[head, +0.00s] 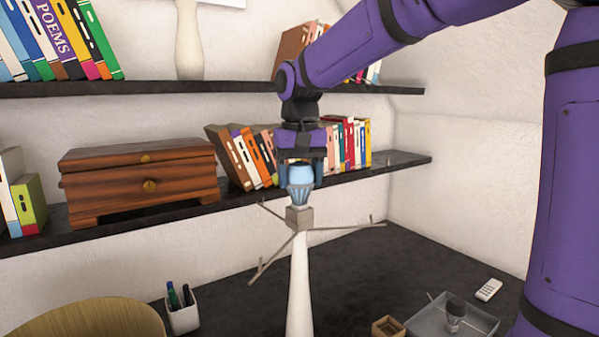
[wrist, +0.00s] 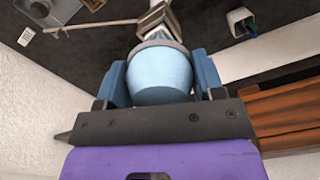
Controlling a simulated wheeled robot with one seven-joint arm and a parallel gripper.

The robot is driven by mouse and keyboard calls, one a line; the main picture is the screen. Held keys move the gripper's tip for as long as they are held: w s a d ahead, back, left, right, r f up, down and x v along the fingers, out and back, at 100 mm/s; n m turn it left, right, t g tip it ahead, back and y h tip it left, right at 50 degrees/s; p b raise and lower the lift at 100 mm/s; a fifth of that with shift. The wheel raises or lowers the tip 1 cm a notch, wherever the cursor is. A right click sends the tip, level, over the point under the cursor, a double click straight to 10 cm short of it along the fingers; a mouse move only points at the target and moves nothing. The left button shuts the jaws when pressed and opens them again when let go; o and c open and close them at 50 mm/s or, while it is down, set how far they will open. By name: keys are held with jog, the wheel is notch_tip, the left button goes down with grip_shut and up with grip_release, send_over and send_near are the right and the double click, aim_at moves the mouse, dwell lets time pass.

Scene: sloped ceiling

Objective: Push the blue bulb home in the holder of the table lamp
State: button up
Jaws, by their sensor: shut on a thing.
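The blue bulb (head: 300,176) is upright at the top of the table lamp (head: 299,285), its ribbed lower part just above or at the square holder (head: 299,216). Whether its base is inside the holder I cannot tell. My gripper (head: 301,170) comes from above and is shut on the bulb, a finger on each side. In the wrist view the bulb (wrist: 158,75) fills the space between the blue fingers, with the grey holder (wrist: 157,22) beyond it. Thin arms spread out from the holder.
A shelf (head: 395,167) with books (head: 355,143) and a wooden chest (head: 140,175) runs behind the lamp. On the dark table are a pen cup (head: 183,314), a clear tray (head: 425,325) with a dark bulb (head: 455,308), a small wooden box (head: 388,327) and a white remote (head: 488,290).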

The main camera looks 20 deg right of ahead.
jog(key=shift+f, duration=0.15)
dwell(0.7)
jog(key=o, duration=1)
notch_tip(320, 180, up, 11)
jog(key=shift+f, duration=0.1)
jog(key=s+d+f+t, duration=0.1)
jog(key=s+f, duration=0.3)
jog(key=s, duration=0.4)
jog(key=s+d+f+n+t, duration=0.1)
jog(key=s+d+f+t, duration=0.1)
jog(key=s+f, duration=0.3)
jog(key=s+d+f+t, duration=0.2)
jog(key=s+d+f, duration=0.2)
jog(key=s, duration=0.7)
jog(key=shift+f+n, duration=0.35)
jog(key=shift+n, duration=0.05)
